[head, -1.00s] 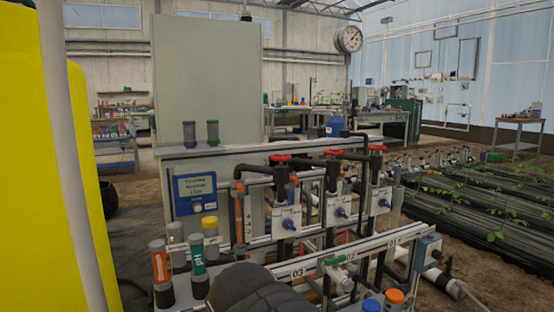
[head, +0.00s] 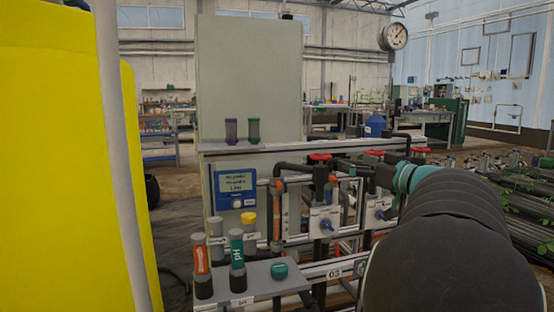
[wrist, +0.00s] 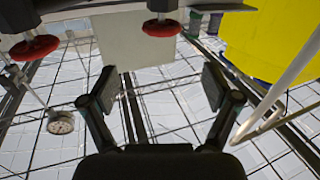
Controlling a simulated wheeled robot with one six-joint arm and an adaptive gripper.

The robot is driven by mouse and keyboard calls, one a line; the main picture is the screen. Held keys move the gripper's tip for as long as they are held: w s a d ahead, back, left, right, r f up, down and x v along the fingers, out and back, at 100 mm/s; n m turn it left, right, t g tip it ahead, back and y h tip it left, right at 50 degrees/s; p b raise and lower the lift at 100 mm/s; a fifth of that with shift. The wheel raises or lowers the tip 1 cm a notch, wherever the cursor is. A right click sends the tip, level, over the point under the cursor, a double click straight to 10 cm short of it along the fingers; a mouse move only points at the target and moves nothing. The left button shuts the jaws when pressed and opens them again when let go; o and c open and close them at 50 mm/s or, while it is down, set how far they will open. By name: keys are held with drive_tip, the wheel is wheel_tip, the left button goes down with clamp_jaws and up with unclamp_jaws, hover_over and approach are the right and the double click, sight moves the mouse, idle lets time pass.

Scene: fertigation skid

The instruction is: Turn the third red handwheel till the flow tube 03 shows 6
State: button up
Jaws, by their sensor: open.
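Three red handwheels top the dosing valves in the head view: left (head: 320,157), middle (head: 374,153) and right (head: 421,150). Two red handwheels show in the wrist view, one at left (wrist: 35,47) and one at top middle (wrist: 160,28). I cannot tell which of the three these are. My gripper (wrist: 165,88) is open and empty, with both handwheels outside its fingers. In the head view my arm covers the right side of the skid and mostly hides the gripper. A label 03 (head: 335,273) is on the front rail. No flow tube reading is legible.
A yellow tank (head: 60,160) and a pale upright pole (head: 120,170) stand at left. A blue controller (head: 236,188) and pH probe holder (head: 237,250) are on the skid's left. A grey panel (head: 250,75) rises behind. Plant beds lie at right.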

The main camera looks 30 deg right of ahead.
sight(322, 155)
drive_tip(key=shift+g+y, duration=0.3)
drive_tip(key=shift+y, duration=0.3)
drive_tip(key=w, duration=0.8)
drive_tip(key=w+a+f, duration=0.1)
drive_tip(key=w, duration=0.2)
drive_tip(key=shift+w+a+f, duration=0.1)
drive_tip(key=shift+w, duration=0.3)
drive_tip(key=shift+c, duration=0.2)
drive_tip(key=c, duration=1.1)
